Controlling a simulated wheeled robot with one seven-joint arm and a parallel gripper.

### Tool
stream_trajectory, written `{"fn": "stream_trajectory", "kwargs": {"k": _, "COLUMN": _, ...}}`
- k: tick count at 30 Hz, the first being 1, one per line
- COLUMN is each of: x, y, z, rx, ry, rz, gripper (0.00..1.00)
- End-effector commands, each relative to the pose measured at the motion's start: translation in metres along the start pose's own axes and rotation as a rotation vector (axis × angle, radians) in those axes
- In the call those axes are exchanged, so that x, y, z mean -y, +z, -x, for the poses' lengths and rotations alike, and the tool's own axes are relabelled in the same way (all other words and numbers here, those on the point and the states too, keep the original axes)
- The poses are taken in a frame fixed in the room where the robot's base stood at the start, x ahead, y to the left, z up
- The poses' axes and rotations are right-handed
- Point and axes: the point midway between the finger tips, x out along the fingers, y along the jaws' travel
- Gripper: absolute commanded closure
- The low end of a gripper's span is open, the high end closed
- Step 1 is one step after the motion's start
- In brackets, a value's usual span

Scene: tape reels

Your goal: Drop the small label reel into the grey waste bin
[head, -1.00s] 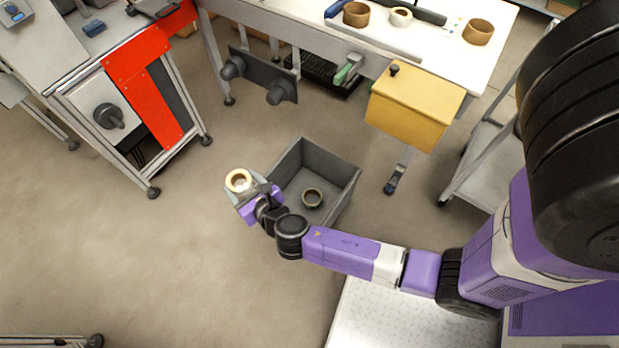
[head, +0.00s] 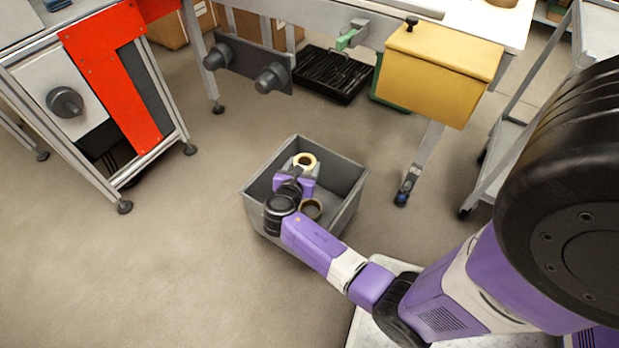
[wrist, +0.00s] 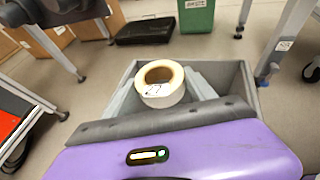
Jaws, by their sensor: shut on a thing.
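The small label reel (head: 305,161) is a white roll with a tan core. My gripper (head: 302,168) is shut on it and holds it over the grey waste bin (head: 352,201). In the wrist view the reel (wrist: 160,84) sits between the two grey fingers, with dark marks on its side, and the bin's far wall (wrist: 222,76) lies behind it. My arm hides part of the bin's near side and floor.
A yellow box (head: 440,75) on a post stands behind the bin to the right. An orange-panelled machine frame (head: 120,75) stands at the left. A black tray (head: 333,75) lies on the floor at the back. Open floor surrounds the bin.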

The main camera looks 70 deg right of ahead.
Motion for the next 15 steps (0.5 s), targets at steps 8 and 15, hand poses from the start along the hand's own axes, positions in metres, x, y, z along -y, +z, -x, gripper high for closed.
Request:
{"fn": "stream_trajectory", "kwargs": {"k": 8, "x": 0.015, "y": -0.009, "z": -0.021, "rx": 0.001, "ry": -0.071, "rz": -0.029, "gripper": 0.78}}
{"fn": "stream_trajectory", "kwargs": {"k": 15, "x": 0.016, "y": -0.022, "z": -0.026, "rx": 0.0, "ry": -0.071, "rz": -0.029, "gripper": 0.78}}
